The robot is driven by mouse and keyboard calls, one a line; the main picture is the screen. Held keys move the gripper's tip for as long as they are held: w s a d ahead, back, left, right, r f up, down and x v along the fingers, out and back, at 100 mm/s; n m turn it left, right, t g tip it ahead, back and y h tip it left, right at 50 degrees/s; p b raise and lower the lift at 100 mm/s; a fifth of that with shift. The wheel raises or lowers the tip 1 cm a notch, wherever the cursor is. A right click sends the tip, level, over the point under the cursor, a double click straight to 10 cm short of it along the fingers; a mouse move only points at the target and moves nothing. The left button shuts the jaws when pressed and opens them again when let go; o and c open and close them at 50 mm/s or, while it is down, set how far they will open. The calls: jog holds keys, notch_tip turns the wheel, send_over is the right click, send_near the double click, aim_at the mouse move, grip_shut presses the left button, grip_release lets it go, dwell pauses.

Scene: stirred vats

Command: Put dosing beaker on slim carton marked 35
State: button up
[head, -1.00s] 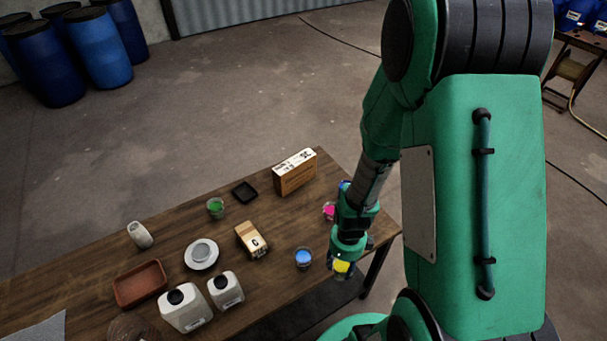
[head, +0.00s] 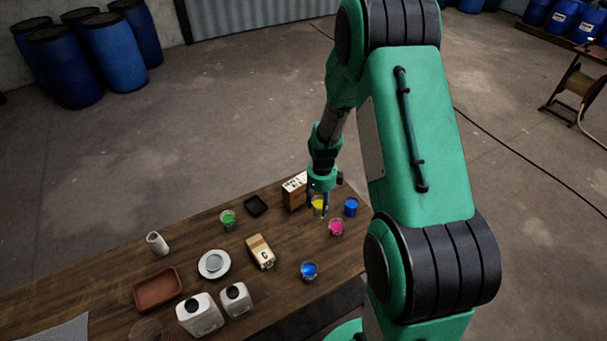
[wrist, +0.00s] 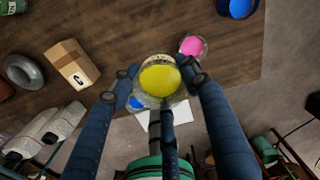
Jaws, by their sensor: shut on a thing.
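My gripper (head: 318,197) is shut on a clear beaker with yellow contents (wrist: 160,80), with a finger on each side in the wrist view. In the head view the yellow beaker (head: 318,207) is in front of the right end of a brown carton with a white printed top (head: 294,190) at the table's back. My gripper hides part of that carton, and its mark is too small to read. Whether the beaker touches anything below cannot be told. A smaller carton marked C (head: 261,251) lies mid-table, also in the wrist view (wrist: 75,64).
A pink beaker (head: 336,228) and a blue one (head: 351,207) stand close right of my gripper. Another blue beaker (head: 309,270) is nearer the front edge. A green beaker (head: 228,219) and black dish (head: 256,206) are left of the printed carton. White jugs (head: 200,315) stand front left.

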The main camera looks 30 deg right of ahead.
jog(key=w+r+p, duration=0.1)
jog(key=w+r, duration=0.1)
jog(key=w, duration=0.4)
jog(key=shift+r+p, duration=0.25)
jog(key=shift+p, duration=0.15)
jog(key=shift+w+d, duration=0.15)
jog(key=shift+w, duration=0.1)
jog(key=p, duration=0.2)
send_over(303, 178)
jog(key=shift+f, duration=0.75)
jog(key=shift+s, duration=0.1)
jog(key=shift+f, duration=1.75)
jog(key=shift+f, duration=0.15)
